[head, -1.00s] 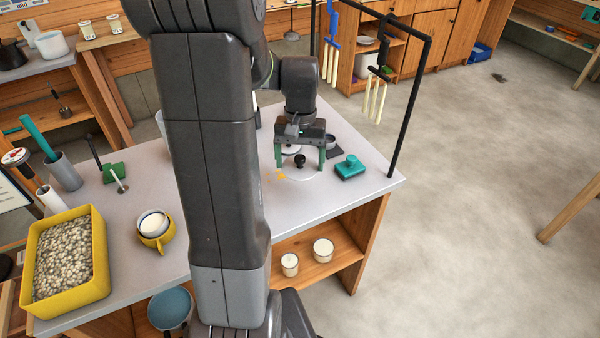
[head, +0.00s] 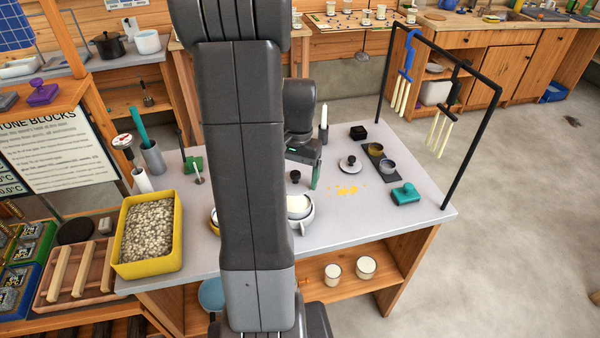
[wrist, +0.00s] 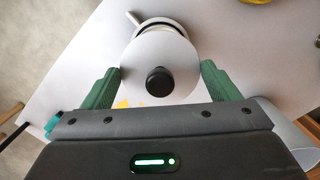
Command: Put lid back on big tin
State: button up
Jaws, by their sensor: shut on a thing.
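A pale round lid with a black knob (wrist: 185,78) sits between the green fingers of my gripper (wrist: 160,85) in the wrist view. The fingers are shut on its edges. In the head view, my gripper (head: 300,184) is above the left-middle of the table. One green finger shows, and my arm hides the other. The lid's black knob (head: 295,177) shows beside that finger. A pale round vessel with a handle (head: 306,222) stands just below, partly hidden by my arm. In the wrist view, the lid covers most of a round rim with a handle. I cannot tell whether they touch.
Orange bits (head: 347,190) lie right of my gripper. A black rack (head: 470,155) edges the table. A yellow gravel bin (head: 180,235) stands left.

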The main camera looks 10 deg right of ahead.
jog(key=shift+f+b, duration=1.95)
jog(key=shift+f, duration=0.9)
jog(key=shift+f, duration=0.1)
dwell(0.5)
jog(key=o, duration=0.9)
jog(key=shift+r+p, duration=3.05)
jog(key=shift+r, duration=0.5)
jog(key=shift+c, duration=0.5)
